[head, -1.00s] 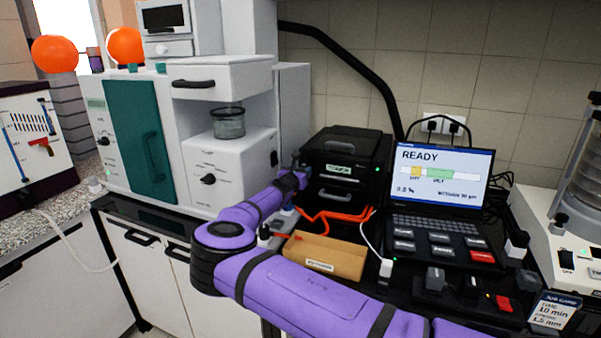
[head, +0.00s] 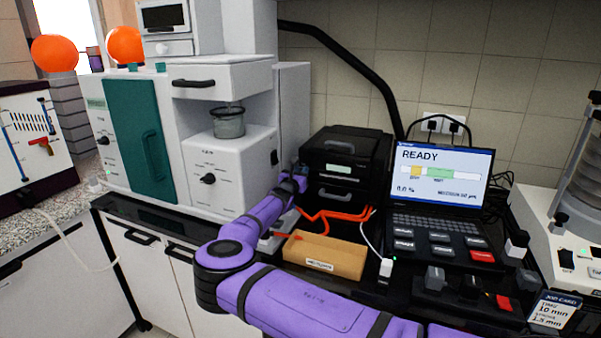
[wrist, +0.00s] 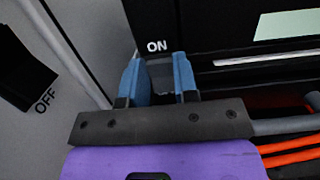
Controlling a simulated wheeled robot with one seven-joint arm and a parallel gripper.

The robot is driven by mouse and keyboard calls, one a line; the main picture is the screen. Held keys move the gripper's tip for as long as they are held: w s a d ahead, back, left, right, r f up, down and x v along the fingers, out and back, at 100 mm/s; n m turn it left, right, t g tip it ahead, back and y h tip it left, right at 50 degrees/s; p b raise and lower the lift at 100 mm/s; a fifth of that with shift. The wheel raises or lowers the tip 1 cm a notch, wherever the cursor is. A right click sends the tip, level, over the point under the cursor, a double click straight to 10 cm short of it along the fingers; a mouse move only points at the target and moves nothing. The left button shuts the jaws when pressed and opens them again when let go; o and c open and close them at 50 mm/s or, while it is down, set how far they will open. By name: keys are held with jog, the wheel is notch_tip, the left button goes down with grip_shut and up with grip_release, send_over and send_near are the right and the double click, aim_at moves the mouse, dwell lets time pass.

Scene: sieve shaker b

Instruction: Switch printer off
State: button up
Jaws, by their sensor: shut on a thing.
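The black printer (head: 345,160) stands at the back of the bench against the tiled wall, left of the laptop. Its small display (head: 339,169) is pale, and no green light shows on its front. In the wrist view its dark front has an ON label (wrist: 157,46) near the left edge. My gripper (wrist: 160,82) has its blue fingertips just below that label, shut on a small dark switch (wrist: 161,73) on the printer's front. The fingertips hide part of the switch. In the head view my purple arm reaches to the printer's left front edge.
The white machine (head: 235,165) stands close on the left; its black switch marked OFF (wrist: 24,75) shows in the wrist view. Orange cables (head: 335,214) and an open cardboard tray (head: 325,264) lie in front of the printer. The laptop (head: 442,180) reads READY.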

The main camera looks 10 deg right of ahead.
aim_at(303, 157)
jog(key=o, duration=0.9)
jog(key=shift+r, duration=0.2)
notch_tip(303, 157, up, 4)
jog(key=shift+f, duration=0.2)
jog(key=shift+s+a+r, duration=0.1)
jog(key=shift+s+r, duration=0.05)
jog(key=shift+s, duration=2.5)
jog(key=shift+s+d+r, duration=0.1)
jog(key=shift+s+r, duration=0.1)
jog(key=shift+s, duration=2.5)
jog(key=shift+s+a+r, duration=0.1)
jog(key=shift+s+r, duration=0.05)
jog(key=shift+s, duration=2.5)
